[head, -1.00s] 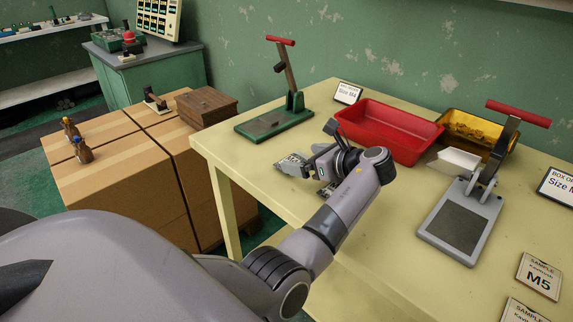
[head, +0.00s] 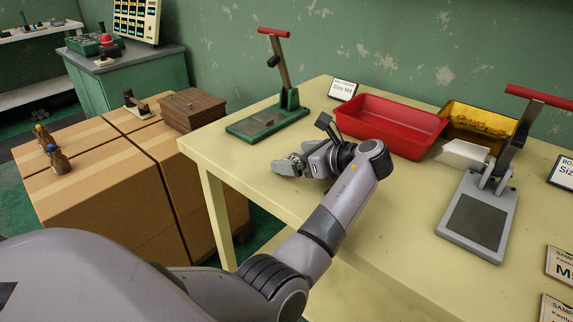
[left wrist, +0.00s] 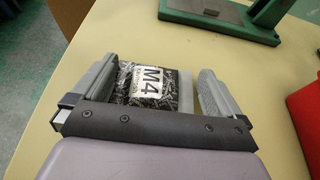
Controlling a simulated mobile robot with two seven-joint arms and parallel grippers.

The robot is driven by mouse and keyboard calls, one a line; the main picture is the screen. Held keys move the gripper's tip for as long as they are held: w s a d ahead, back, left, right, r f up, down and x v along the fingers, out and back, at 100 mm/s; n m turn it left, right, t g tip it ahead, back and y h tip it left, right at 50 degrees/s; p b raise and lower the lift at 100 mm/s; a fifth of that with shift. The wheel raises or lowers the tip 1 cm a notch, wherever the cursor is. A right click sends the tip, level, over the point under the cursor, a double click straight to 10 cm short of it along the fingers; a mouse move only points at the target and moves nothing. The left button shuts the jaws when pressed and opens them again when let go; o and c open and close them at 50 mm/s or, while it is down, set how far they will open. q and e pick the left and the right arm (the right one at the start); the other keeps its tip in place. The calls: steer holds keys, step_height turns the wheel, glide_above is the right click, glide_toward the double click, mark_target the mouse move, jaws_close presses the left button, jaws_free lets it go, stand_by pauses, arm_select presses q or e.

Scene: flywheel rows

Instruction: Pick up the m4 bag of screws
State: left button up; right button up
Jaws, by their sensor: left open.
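The M4 bag of screws (left wrist: 148,86), clear with a white label and dark screws inside, lies on the yellow table in the left wrist view. My left gripper (left wrist: 158,68) is open around it, one finger on each side. The left finger is close beside the bag; a clear gap separates the bag from the right finger. In the head view my left gripper (head: 291,164) is low over the table's left part, and I cannot make out the bag there. My right gripper is not in view.
A green press (head: 267,120) stands behind the gripper, near a Size M4 sign (head: 343,88). A red bin (head: 392,126) is to the right, then a yellow bin (head: 480,121) and a grey press (head: 478,222). The table's left edge is near the gripper.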

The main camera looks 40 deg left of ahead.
arm_select(q)
steer(key=shift+a, duration=0.15)
steer(key=c, duration=0.9)
steer(key=shift+r, duration=0.15)
